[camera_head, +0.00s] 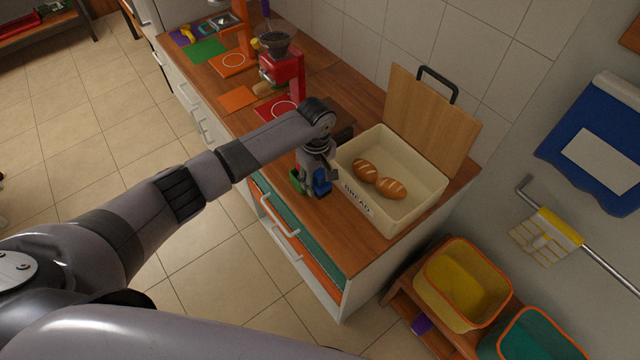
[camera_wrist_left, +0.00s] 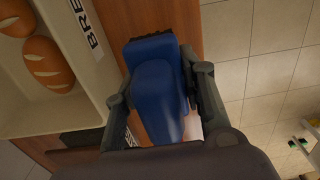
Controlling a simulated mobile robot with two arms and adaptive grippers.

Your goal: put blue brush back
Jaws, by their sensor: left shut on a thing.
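The blue brush (camera_head: 322,183) is between the fingers of my left gripper (camera_head: 315,176), over the wooden counter, just left of the bread box. In the left wrist view the blue brush (camera_wrist_left: 155,85) fills the middle, with one finger on each side of it. My left gripper (camera_wrist_left: 162,90) is shut on it. The lower part of the brush is hard to make out in the head view, so I cannot tell whether it touches the counter. My right gripper is not in view.
The open bread box (camera_head: 426,205) holds two loaves (camera_head: 378,179), with a wooden lid (camera_head: 431,118) upright behind it. A small green item (camera_head: 297,181) shows beside my gripper. A red grinder (camera_head: 284,75) stands farther along the counter. Yellow (camera_head: 461,285) and teal (camera_head: 542,336) bins stand lower right.

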